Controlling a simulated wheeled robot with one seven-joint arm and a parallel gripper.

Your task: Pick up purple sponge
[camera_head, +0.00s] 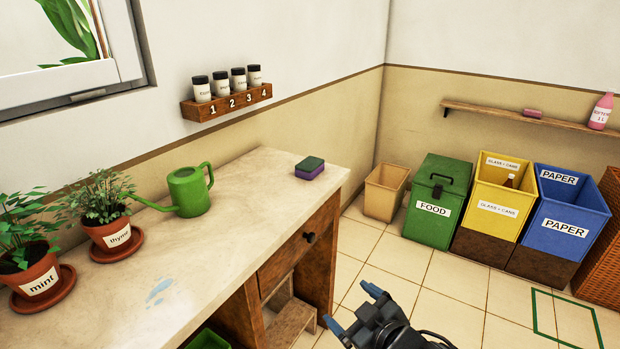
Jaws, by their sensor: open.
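The purple sponge (309,174) lies flat near the far right corner of the counter top (222,246). It has a purple lower layer and a dark green top layer. My gripper (354,308) is at the bottom of the view, in front of the counter's right end and over the tiled floor. Its blue-tipped fingers are apart and nothing is between them. It is well away from the sponge.
A green watering can (188,191) and potted thyme (114,235) and mint (36,274) stand on the counter's left part. A spice rack (228,104) hangs above. Bins, including a green food bin (436,205), stand right. The counter around the sponge is clear.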

